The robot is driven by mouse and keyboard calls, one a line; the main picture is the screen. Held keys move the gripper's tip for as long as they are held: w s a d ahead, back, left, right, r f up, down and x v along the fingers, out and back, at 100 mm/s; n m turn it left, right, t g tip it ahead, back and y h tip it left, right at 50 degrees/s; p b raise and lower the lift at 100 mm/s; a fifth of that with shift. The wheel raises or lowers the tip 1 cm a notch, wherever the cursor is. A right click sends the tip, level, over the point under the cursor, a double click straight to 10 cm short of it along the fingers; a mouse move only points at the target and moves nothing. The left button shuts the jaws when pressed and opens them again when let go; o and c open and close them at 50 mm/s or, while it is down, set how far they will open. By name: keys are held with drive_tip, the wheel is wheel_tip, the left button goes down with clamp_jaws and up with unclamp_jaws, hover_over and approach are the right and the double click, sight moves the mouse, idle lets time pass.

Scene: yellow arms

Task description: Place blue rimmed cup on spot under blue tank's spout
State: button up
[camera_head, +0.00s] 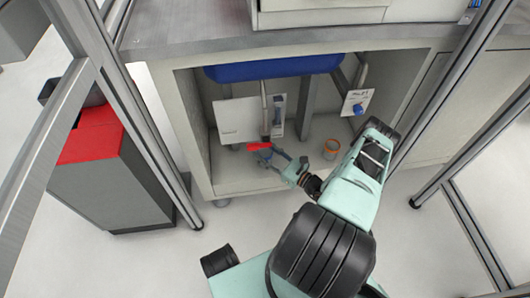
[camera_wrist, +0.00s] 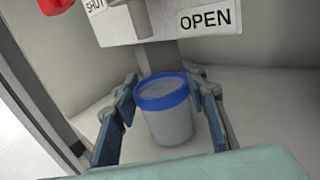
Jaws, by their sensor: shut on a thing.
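The blue-rimmed cup (camera_wrist: 168,122) is grey-white with a blue band at the top. In the wrist view it stands nearly upright, slightly tilted in the picture, between the fingers of my gripper (camera_wrist: 163,92). My gripper is shut on it. In the head view my gripper (camera_head: 270,157) reaches into the cabinet below the blue tank (camera_head: 275,68), and the cup cannot be made out there. A pipe (camera_head: 264,95) runs down from the tank in front of a white panel. The spot under the spout is not clearly visible.
A sign marked OPEN (camera_wrist: 206,20) and SHUT is close behind the cup, with a red part (camera_wrist: 55,6) at its upper left. An orange-rimmed cup (camera_head: 331,149) stands right of my gripper. A blue knob (camera_head: 358,109) is on the right panel. Cabinet walls enclose both sides.

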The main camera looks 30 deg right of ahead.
drive_tip(key=o, duration=1.1)
drive_tip(key=shift+f, duration=0.1)
drive_tip(key=shift+r, duration=0.2)
drive_tip(key=p+v, duration=0.2)
drive_tip(key=v, duration=1)
